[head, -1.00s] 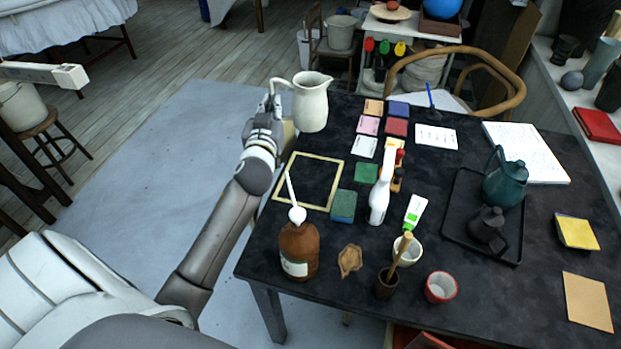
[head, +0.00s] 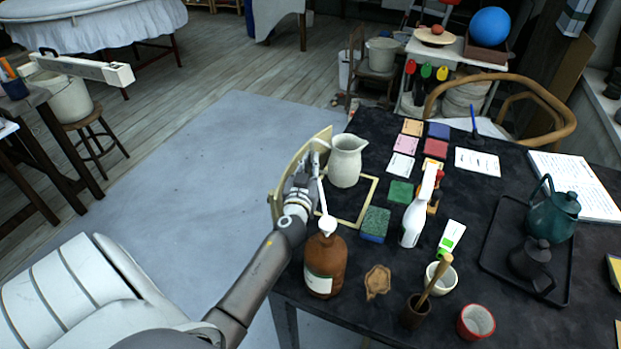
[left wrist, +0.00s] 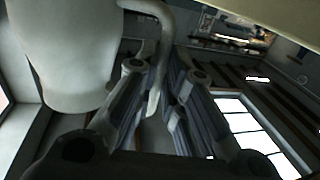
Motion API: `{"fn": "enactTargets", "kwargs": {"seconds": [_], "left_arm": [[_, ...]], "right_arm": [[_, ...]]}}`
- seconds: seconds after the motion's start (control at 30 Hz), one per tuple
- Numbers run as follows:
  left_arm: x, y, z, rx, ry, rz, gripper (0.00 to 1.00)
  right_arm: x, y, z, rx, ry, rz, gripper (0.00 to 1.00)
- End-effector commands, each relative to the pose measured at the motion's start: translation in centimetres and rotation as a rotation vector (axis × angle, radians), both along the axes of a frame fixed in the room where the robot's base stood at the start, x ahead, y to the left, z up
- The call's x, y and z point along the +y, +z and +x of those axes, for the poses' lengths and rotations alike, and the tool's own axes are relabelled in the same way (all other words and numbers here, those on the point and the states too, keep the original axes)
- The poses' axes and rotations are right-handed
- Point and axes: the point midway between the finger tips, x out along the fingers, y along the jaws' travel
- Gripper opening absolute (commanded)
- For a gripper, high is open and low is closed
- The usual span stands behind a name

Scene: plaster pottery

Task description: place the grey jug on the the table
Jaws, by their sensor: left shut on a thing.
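The grey jug (head: 345,162) is pale and upright, at the left side of the dark table (head: 355,270). It overlaps the back of the yellowish square outline (head: 370,205). I cannot tell whether its base touches the tabletop. My left gripper (head: 320,152) is at the jug's left side, shut on its handle. In the left wrist view the jug's body (left wrist: 70,50) fills the upper left, and its handle runs down between the fingers (left wrist: 158,98). My right gripper is not in view.
A brown pump bottle (head: 325,265) stands in front of my left gripper. Green sponges (head: 375,222), a white spray bottle (head: 415,215) and coloured cards (head: 407,145) are to the jug's right. A tan curved piece (head: 277,200) shows beside my gripper; its nature is unclear.

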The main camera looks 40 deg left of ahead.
Motion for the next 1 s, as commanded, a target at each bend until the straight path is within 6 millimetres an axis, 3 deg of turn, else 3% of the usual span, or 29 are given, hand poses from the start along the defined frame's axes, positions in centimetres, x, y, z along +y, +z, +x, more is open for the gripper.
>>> {"fn": "enactTargets", "kwargs": {"seconds": [0.23, 0.57, 1.0], "left_arm": [[0.0, -3.3, 0.0, -0.001, 0.000, 0.000, 0.00], [0.0, -3.4, 0.0, -0.003, 0.000, -0.001, 0.00], [0.0, -4.5, 0.0, -0.001, 0.000, -0.003, 0.00]], "right_arm": [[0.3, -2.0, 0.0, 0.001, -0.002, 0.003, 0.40], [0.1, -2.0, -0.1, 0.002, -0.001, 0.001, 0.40], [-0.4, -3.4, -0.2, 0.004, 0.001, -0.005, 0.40]]}}
